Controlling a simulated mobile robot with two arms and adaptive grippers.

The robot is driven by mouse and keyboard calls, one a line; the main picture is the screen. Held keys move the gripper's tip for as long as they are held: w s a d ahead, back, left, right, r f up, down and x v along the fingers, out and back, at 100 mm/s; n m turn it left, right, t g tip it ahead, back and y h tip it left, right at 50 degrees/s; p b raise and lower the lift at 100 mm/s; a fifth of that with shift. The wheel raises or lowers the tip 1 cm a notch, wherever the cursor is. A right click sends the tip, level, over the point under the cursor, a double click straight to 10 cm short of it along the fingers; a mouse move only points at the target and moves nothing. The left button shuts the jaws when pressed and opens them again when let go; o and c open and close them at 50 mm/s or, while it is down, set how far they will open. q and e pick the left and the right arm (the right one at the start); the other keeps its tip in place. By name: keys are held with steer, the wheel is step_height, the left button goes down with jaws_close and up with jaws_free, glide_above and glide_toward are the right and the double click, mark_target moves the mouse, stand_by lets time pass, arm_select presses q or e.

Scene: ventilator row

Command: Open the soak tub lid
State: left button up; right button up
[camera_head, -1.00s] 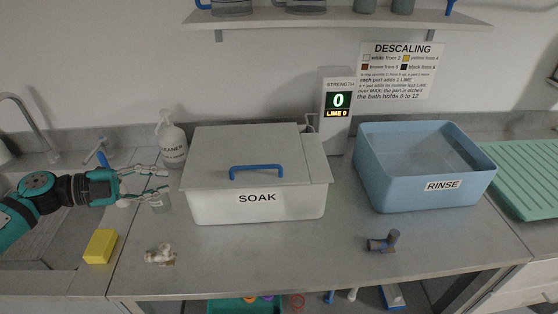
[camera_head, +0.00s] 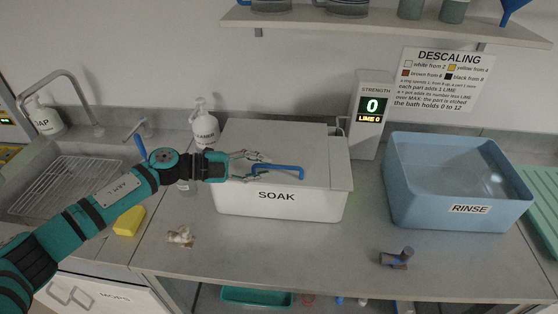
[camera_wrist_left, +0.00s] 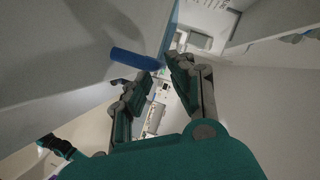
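The white soak tub (camera_head: 318,207), labelled SOAK, stands on the counter with its flat grey lid (camera_head: 270,145) down on it. A blue bar handle (camera_head: 282,167) is fixed to the lid near its front. My left gripper (camera_head: 254,167) reaches in from the left over the lid, at the handle's left end. Its fingers are apart with nothing between them. In the left wrist view the handle (camera_wrist_left: 135,60) lies just beyond the left finger, outside the gap. I cannot tell whether they touch. My right gripper is not in view.
The blue rinse tub (camera_head: 402,210) stands to the right, with the strength display (camera_head: 372,105) behind. A yellow sponge (camera_head: 129,221), a pale fitting (camera_head: 180,237) and a dark pipe piece (camera_head: 397,258) lie in front.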

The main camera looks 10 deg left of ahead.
mark_target(273, 166)
arm_select(q)
steer(key=x, duration=0.4)
steer(key=shift+p, duration=0.4)
steer(key=shift+w+d+f, duration=0.15)
steer(key=shift+d, duration=0.25)
steer(key=shift+c, duration=1)
jaws_close()
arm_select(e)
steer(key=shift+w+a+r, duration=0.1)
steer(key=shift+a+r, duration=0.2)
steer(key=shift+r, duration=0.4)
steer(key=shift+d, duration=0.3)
